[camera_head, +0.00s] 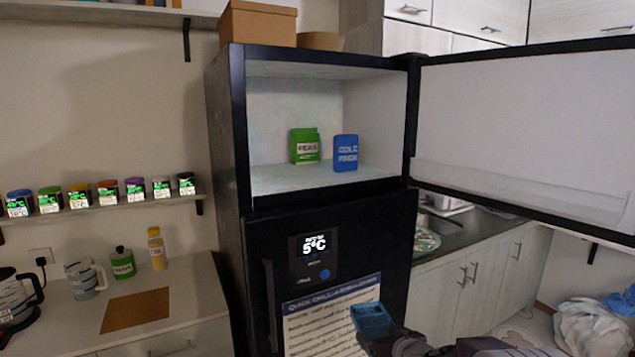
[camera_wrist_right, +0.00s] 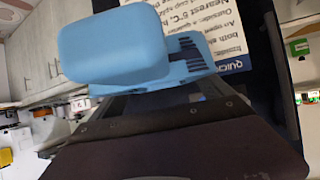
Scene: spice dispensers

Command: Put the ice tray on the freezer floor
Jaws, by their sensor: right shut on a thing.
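The blue ice tray (camera_head: 371,318) is in my right gripper (camera_head: 378,338), low in the head view, in front of the fridge door and below the freezer opening. In the right wrist view the light blue tray (camera_wrist_right: 115,48) fills the upper left, and the gripper (camera_wrist_right: 160,95) is shut on it; its fingertips are partly hidden. The freezer compartment is open, with a pale floor (camera_head: 285,184). A green peas pack (camera_head: 305,146) and a blue pack (camera_head: 345,152) stand upright on that floor. My left gripper is not in view.
The freezer door (camera_head: 525,130) is swung open to the right. The front and left of the freezer floor are clear. The lower fridge door (camera_head: 262,230) is closed. A counter with a brown mat (camera_head: 136,310) stands left, under a shelf of spice dispensers (camera_head: 108,193).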

